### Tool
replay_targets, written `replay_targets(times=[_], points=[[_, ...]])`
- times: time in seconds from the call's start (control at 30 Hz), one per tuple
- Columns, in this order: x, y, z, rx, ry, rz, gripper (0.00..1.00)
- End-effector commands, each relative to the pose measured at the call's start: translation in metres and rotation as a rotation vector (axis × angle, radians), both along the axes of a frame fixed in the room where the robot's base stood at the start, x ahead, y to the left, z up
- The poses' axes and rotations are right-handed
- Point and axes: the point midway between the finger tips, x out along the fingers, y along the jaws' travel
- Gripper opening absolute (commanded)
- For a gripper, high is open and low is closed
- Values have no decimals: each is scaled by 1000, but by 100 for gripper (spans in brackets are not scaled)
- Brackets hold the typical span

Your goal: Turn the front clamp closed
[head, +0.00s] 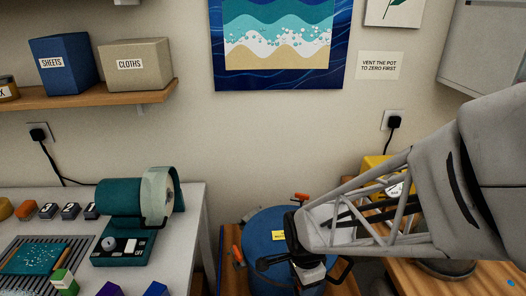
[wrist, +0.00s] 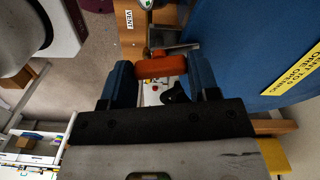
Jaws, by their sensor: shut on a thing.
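The blue pot (head: 262,222) stands low in the head view; its blue side (wrist: 235,50) fills the right of the wrist view. In the wrist view, an orange clamp handle (wrist: 160,67) lies between the two blue fingers of my gripper (wrist: 162,76). My gripper is shut on this handle, close beside the pot. A grey metal part (wrist: 178,48) of the clamp shows behind it. In the head view my arm covers the front of the pot and hides this clamp. Two other orange clamp handles show there, at the pot's left (head: 238,253) and back (head: 300,197).
A workbench (head: 190,215) with a teal machine (head: 128,205) stands left of the pot. A wooden surface (head: 470,280) with a yellow object (head: 374,164) lies to the right.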

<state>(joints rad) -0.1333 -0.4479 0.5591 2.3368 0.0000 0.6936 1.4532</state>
Motion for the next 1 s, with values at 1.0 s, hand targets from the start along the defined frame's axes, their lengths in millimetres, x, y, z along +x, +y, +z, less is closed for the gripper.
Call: replay_targets(times=[1.0], points=[[0, 0, 0, 0, -1, -267, 64]])
